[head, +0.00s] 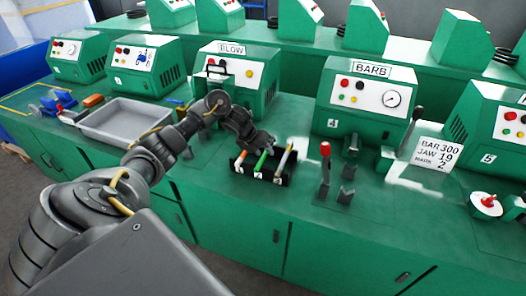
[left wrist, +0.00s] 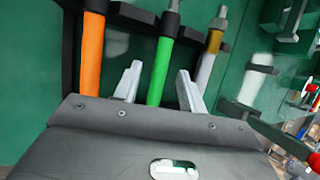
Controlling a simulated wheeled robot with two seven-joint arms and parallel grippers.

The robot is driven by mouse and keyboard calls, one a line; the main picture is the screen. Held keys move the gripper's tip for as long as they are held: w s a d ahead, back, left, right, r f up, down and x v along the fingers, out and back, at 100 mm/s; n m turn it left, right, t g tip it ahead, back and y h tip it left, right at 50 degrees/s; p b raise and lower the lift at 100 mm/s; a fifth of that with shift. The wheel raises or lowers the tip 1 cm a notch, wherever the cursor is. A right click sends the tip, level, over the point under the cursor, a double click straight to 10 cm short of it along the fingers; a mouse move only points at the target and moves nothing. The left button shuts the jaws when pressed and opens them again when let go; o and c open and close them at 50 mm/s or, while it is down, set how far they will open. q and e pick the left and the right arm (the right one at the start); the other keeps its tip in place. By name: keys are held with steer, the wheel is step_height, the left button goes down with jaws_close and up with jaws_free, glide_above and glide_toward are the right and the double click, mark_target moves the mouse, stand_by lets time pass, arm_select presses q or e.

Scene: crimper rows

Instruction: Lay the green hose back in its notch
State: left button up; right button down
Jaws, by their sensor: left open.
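A black rack (head: 263,181) with numbered tags sits on the green bench and holds three hoses side by side. The green hose (head: 260,163) is in the middle, between an orange hose (head: 240,159) and a pale hose (head: 284,160). My left gripper (head: 264,146) is over the rack at the green hose. In the left wrist view the green hose (left wrist: 160,75) runs between the two open fingers, with a gap on each side. Its dark end fitting lies at the rack's bar; I cannot tell how deep it sits in its notch. My right gripper is not in view.
A red-knobbed lever (head: 325,150) stands just right of the rack. The BARB machine (head: 365,98) and the BLOW machine (head: 236,75) stand behind. A grey tray (head: 125,120) lies to the left, and a printed card (head: 436,154) to the right.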

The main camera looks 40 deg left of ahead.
arm_select(q)
steer(key=v, duration=1)
steer(key=shift+s+r, duration=0.15)
steer(key=shift+s, duration=0.05)
steer(key=shift+a, duration=0.1)
